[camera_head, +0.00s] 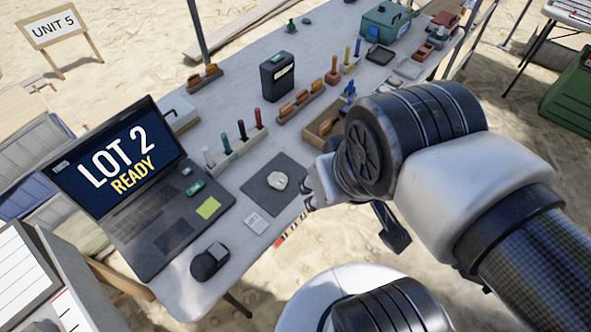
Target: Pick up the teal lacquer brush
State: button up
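A light rack (233,155) on the table holds several upright brush-like handles, from white to red. The green-teal handle (224,142) in it looks most like the teal lacquer brush, but it is too small to be sure. It stands upright between a white handle (208,155) and a dark one (241,129). My gripper (306,199) is at the right edge of a dark mat (256,186), apart from the rack and to its lower right. My arm hides much of it, and its finger opening is unclear.
A laptop (135,215) reading "LOT 2 READY" stands at left. A pale stone-like piece (277,181) lies on the mat. A wooden tray (311,137), an orange-piece rack (291,115) and a black box (277,77) stand beyond. A dark rounded object (209,262) sits near the front.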

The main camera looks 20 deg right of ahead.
aim_at(225, 142)
jog(key=i+l+u, duration=0.25)
jog(key=i+l, duration=0.2)
jog(key=l, duration=0.25)
jog(key=i+l+u, duration=0.15)
jog(key=l, duration=0.25)
jog(key=i+l+u, duration=0.15)
jog(key=l, duration=0.25)
jog(key=i, duration=0.1)
